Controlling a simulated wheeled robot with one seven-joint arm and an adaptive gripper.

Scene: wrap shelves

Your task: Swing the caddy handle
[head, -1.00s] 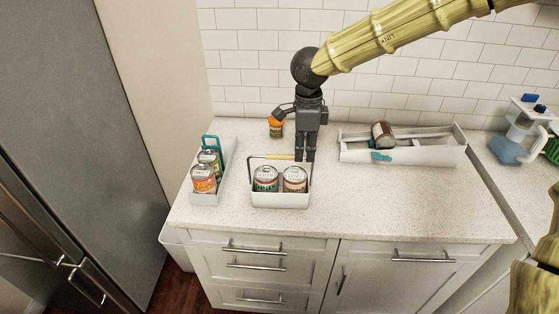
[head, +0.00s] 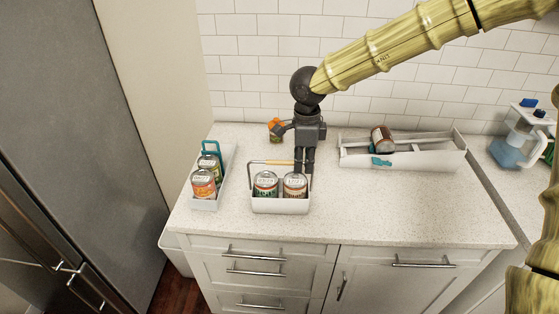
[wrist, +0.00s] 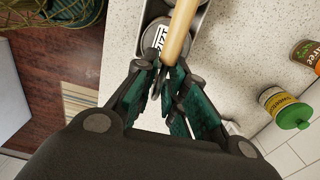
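The white caddy (head: 281,206) stands on the counter with two cans, (head: 265,184) and (head: 294,185), side by side in it. Its handle with a tan wooden grip (head: 275,163) stands raised over the cans. My gripper (head: 304,168) points down at the right end of the handle. In the wrist view the wooden grip (wrist: 180,32) runs up from between my fingertips (wrist: 165,72), which lie close together at its end. Whether they press on it is not clear. A can lid (wrist: 156,34) shows beside the grip.
At left stands a narrow white caddy (head: 224,181) with a teal handle and cans. A long white caddy (head: 425,160) with a tipped can (head: 382,139) stands at right. An orange-lidded jar (head: 275,128) stands behind. The right front counter is clear.

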